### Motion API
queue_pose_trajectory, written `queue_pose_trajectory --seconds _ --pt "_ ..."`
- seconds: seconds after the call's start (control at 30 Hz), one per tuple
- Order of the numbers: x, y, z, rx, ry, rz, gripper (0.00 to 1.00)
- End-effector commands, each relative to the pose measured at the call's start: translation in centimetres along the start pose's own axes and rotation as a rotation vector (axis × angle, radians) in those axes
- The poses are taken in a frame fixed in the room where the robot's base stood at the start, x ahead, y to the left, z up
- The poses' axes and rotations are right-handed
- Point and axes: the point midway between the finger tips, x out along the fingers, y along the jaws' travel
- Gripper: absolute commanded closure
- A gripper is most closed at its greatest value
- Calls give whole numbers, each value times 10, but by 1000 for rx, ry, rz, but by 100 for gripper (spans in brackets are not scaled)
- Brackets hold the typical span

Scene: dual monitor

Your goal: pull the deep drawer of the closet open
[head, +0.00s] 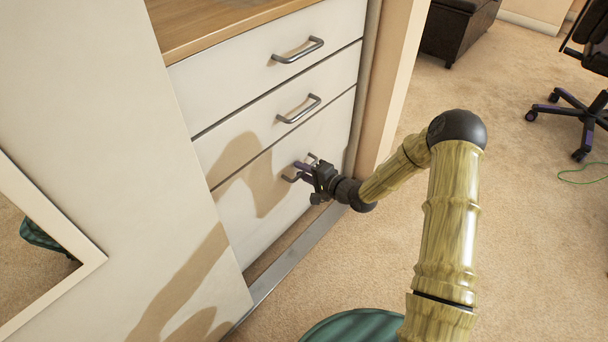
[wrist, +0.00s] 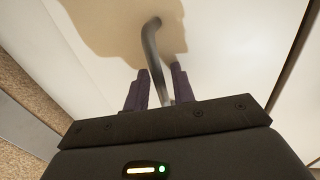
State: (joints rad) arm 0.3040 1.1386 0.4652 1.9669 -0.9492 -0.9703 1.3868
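The closet (head: 100,90) has a stack of white drawers with grey bar handles. The lowest and tallest front, the deep drawer (head: 262,215), looks flush with the fronts above it. My gripper (head: 302,171) is at this drawer's handle (head: 290,178), partly covering it. In the wrist view, the handle (wrist: 152,45) runs between the two dark purple fingers of my gripper (wrist: 160,82). The fingers stand apart, one on each side of the bar, with a gap visible beside it. The handle's lower end is hidden behind the gripper body.
The middle drawer (head: 290,122) and top drawer (head: 280,65) are closed, under a wooden top (head: 210,22). A metal strip (head: 300,262) runs along the closet's foot. Carpet (head: 510,235) is open to the right. An office chair (head: 590,110) stands farther right.

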Motion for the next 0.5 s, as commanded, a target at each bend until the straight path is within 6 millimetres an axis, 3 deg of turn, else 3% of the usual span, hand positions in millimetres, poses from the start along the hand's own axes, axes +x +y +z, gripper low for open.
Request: queue_pose_trajectory --seconds 0.17,0.3,0.5 --pt "0 -1 0 0 0 0 75" --pt "0 0 0 0 1 0 98" --pt "-1 0 0 -1 1 0 100"
